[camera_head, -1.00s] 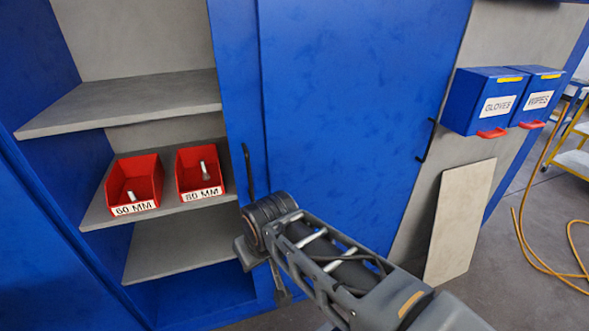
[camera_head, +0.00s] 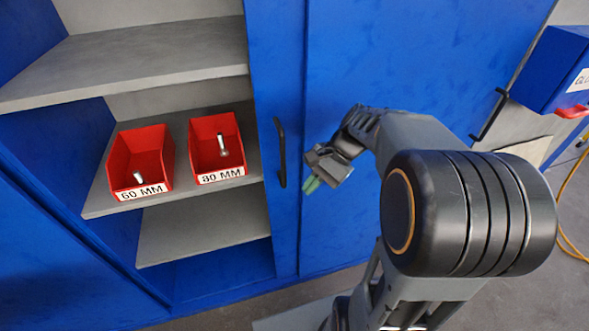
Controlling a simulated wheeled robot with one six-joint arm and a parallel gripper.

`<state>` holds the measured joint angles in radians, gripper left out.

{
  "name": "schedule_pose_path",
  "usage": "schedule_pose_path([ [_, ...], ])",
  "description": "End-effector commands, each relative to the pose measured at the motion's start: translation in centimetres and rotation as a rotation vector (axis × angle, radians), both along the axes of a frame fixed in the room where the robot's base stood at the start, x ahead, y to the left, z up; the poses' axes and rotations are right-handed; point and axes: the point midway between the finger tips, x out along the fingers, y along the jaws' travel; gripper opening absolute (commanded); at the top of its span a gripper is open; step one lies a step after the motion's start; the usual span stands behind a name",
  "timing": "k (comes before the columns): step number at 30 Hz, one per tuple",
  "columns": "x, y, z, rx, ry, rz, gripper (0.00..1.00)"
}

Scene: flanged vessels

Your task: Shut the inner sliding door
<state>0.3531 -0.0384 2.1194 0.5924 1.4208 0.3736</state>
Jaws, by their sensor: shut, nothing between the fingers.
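The inner sliding door (camera_head: 262,60) is a blue panel at the right of the open shelf bay. Only a narrow strip of it shows, with the rest behind the front blue door (camera_head: 400,60). Its black vertical bar handle (camera_head: 280,152) is on that strip. The opening to its left is uncovered. My gripper (camera_head: 311,185), with green fingertips, is shut and empty. In the picture it is just right of the handle's lower end, apart from it. I cannot tell its distance from the door surface.
Grey shelves (camera_head: 150,52) hold two red bins labelled 60 MM (camera_head: 140,165) and 80 MM (camera_head: 216,145), each with a metal part inside. The front door has its own black handle (camera_head: 489,114). A blue glove box (camera_head: 550,70) hangs at the right. My arm covers the lower right.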

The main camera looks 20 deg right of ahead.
Motion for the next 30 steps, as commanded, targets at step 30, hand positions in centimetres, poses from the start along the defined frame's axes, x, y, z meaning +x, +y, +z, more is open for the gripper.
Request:
schedule_pose_path([
  [30,9.8,-6.2,-3.4,0.919,0.469,-0.515,0.00],
])
